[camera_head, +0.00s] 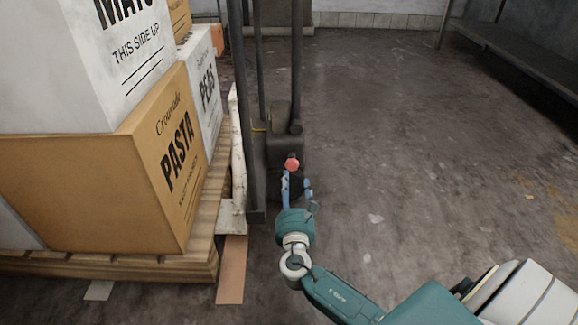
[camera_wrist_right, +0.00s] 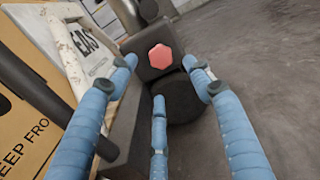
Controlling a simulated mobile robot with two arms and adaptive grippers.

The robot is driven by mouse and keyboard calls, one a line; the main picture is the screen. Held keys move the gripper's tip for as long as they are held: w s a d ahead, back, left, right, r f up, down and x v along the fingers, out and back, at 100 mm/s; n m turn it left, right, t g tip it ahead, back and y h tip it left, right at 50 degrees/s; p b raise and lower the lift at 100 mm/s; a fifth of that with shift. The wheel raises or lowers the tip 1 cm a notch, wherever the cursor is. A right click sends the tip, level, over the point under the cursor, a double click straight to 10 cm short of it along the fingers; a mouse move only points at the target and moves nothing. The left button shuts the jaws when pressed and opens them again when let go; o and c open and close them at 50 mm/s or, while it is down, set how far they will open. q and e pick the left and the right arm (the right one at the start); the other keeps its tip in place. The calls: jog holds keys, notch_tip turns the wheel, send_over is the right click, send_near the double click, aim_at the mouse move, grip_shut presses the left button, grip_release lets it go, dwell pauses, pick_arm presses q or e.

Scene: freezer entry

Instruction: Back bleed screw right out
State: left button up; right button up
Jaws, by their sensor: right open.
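The bleed screw shows as a red hexagonal head (camera_head: 292,164) on the dark lower body of the pallet truck. In the right wrist view the red head (camera_wrist_right: 160,57) faces me on a dark block, above a round black part. My right gripper (camera_head: 297,178) is just in front of it in the head view. Its blue fingers (camera_wrist_right: 165,85) are spread open and empty, with the red head beyond their tips. I cannot tell the exact gap. My left gripper is in neither view.
The dark pallet truck (camera_head: 257,150) stands beside a wooden pallet (camera_head: 120,266) stacked with boxes, including a brown pasta box (camera_head: 95,185). A dark bench (camera_head: 520,55) stands at the far right. The concrete floor (camera_head: 420,150) right of the truck is mostly clear.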

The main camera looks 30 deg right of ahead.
aim_at(292, 166)
jog(key=b+x, duration=0.5)
jog(key=x, duration=0.4)
jog(key=shift+w+d+f, duration=0.1)
jog(key=shift+d, duration=0.05)
jog(key=shift+w+d, duration=0.3)
jog(key=shift+w, duration=0.15)
